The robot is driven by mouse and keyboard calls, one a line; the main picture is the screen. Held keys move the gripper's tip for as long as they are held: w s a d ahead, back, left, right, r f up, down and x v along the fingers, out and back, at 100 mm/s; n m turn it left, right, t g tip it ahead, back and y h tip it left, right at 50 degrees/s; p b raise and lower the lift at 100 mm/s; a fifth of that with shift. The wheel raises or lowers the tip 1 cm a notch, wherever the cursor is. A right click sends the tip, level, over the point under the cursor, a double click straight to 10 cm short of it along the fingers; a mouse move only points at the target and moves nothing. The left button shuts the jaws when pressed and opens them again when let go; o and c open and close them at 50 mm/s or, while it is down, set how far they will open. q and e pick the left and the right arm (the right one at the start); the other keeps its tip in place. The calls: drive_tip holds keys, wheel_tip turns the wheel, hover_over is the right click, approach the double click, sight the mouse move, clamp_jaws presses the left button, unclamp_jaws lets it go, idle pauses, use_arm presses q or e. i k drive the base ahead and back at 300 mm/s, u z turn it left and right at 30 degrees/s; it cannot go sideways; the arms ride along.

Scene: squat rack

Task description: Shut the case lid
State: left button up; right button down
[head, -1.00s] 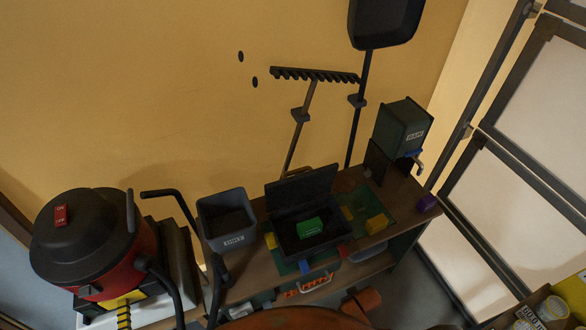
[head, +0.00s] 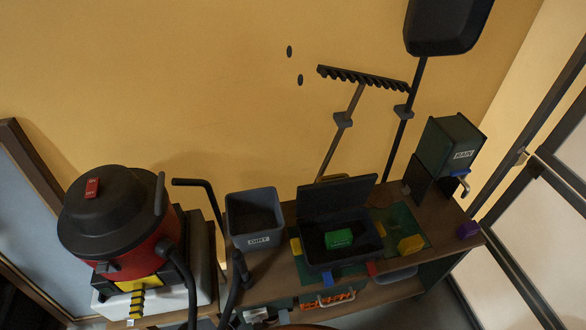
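The black case (head: 318,256) sits on the wooden workbench, over a green mat. Its lid (head: 337,198) stands up at the back, tilted open. A green block-like item (head: 339,238) lies inside the case. Blue and red pieces show at the case's front edge, and yellow pieces are at its sides. Neither of my grippers is in the head view.
A grey bin labelled DIRT (head: 258,241) stands just left of the case. A yellow block (head: 410,244), a purple block (head: 468,230) and a dark RAIN tank (head: 450,146) are to the right. A red and black vacuum (head: 112,225) stands at the left.

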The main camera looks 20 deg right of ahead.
sight(346, 192)
drive_tip(key=u, duration=1.6)
drive_tip(key=k, duration=0.75)
drive_tip(key=z, duration=1.55)
drive_tip(key=i, duration=0.5)
drive_tip(key=u, duration=0.05)
